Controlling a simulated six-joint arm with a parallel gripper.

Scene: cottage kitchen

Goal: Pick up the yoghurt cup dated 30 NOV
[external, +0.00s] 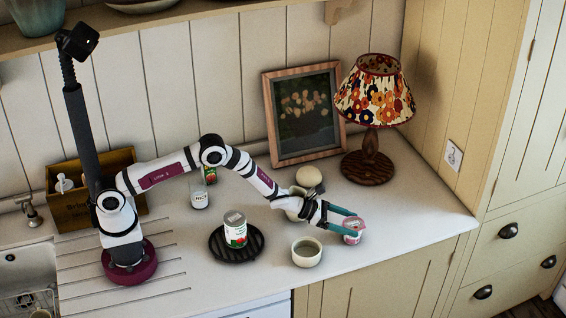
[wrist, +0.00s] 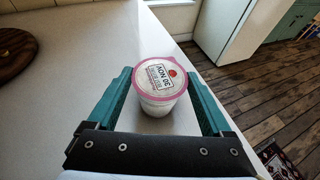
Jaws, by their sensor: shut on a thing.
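The yoghurt cup (external: 353,231) is small and white with a pink rim, near the counter's front right. In the wrist view its lid (wrist: 159,76) faces up, with a boxed print upside down that reads like 30 NOV and a red fruit picture. My gripper (external: 345,222) reaches it from the left and is shut on it, one teal finger on each side; both fingers show in the wrist view (wrist: 160,92). The cup is roughly upright. I cannot tell whether its bottom touches the counter (external: 410,205).
A beige mug (external: 306,253) stands left of the held cup. A white, red and green container (external: 235,232) stands on a dark round trivet (external: 228,255). A lamp (external: 369,162) and picture frame (external: 303,113) stand behind. The counter to the right is clear; its front edge is close.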

